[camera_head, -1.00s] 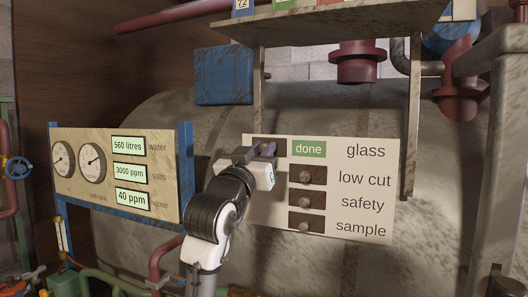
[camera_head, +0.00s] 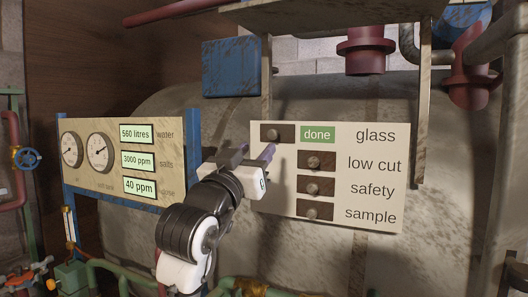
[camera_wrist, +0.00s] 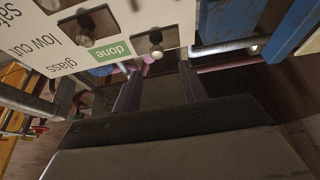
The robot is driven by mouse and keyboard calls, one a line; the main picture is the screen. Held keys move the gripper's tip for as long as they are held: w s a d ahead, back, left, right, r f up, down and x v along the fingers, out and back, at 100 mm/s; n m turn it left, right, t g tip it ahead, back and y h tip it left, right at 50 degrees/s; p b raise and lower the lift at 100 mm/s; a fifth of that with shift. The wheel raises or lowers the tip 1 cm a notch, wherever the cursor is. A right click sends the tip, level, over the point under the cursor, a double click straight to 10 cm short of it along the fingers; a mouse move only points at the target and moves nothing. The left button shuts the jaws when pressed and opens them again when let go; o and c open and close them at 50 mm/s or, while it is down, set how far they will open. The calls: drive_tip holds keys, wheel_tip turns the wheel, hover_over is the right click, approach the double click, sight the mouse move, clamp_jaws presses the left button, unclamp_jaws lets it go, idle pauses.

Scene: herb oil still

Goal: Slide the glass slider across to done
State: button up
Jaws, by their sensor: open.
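The glass slider (camera_head: 277,133) is a dark plate with a round knob in the top row of a cream panel (camera_head: 385,219). It sits at the left, and the green "done" label (camera_head: 318,134) is uncovered just to its right. My gripper (camera_head: 255,153) is open and empty, below and left of the glass slider at the panel's left edge. In the wrist view the slider (camera_wrist: 152,40) and its knob show beyond my open fingers (camera_wrist: 158,80), apart from them as far as I can tell. The green label (camera_wrist: 112,51) is beside it.
Low cut (camera_head: 316,160), safety (camera_head: 315,186) and sample (camera_head: 314,210) sliders sit below, farther right. A gauge board (camera_head: 170,190) stands left. A shelf (camera_head: 340,20) hangs above, with a post (camera_head: 424,110) at the panel's right. Pipes run low.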

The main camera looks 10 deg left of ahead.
drive_tip(key=b+v, duration=0.1)
drive_tip(key=v, duration=0.5)
drive_tip(key=shift+s+b, duration=0.3)
drive_tip(key=shift+b, duration=0.1)
drive_tip(key=shift+a+f, duration=0.1)
